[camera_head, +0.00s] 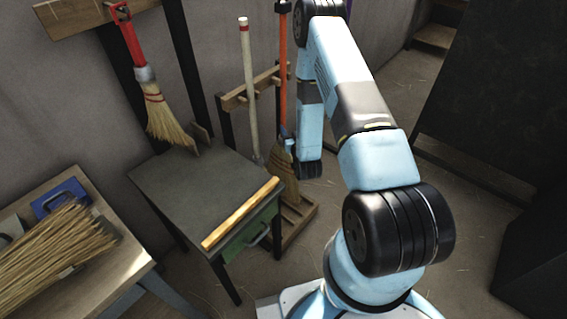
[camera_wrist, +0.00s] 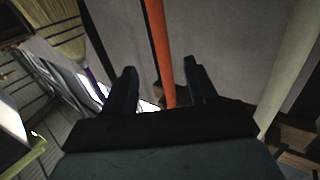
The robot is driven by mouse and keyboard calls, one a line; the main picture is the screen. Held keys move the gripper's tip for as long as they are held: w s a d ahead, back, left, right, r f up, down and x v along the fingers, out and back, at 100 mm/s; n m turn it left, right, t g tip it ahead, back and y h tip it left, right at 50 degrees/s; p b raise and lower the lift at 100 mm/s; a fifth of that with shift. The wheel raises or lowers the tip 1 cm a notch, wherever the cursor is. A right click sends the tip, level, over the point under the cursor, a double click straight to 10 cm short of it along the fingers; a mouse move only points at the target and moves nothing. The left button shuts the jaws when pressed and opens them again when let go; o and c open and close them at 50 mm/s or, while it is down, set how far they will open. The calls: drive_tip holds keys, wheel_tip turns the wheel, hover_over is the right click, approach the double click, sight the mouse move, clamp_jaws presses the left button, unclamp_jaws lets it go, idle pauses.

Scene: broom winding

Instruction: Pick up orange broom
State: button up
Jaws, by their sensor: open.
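The orange broom stands upright against the rack in the head view, with a long orange handle (camera_head: 283,85) and straw bristles (camera_head: 285,178) at the bottom. Its orange handle (camera_wrist: 159,45) also runs down the middle of the wrist view. My gripper (camera_wrist: 158,72) is open, with one dark finger on each side of the handle in that picture. The handle's lower part is hidden behind the gripper body. I cannot tell whether the handle is fully between the fingers or beyond them. My arm partly hides the area beside the broom in the head view, and the fingers are not clear there.
A pale stick (camera_head: 248,90) leans left of the broom. A red-handled broom (camera_head: 135,50) hangs on the wall at upper left. A dark table (camera_head: 195,190) with a yellow wooden strip (camera_head: 240,213) stands below. A wooden bench (camera_head: 125,255) holds straw (camera_head: 50,255).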

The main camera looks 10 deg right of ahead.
sight(285, 116)
drive_tip(key=w, duration=0.5)
drive_tip(key=w+f, duration=0.1)
drive_tip(key=w, duration=0.1)
drive_tip(key=shift+w, duration=0.3)
drive_tip(key=shift+w+a+r, duration=0.1)
drive_tip(key=shift+w, duration=1.3)
drive_tip(key=shift+w+a, duration=0.1)
drive_tip(key=shift+w, duration=1.3)
clamp_jaws()
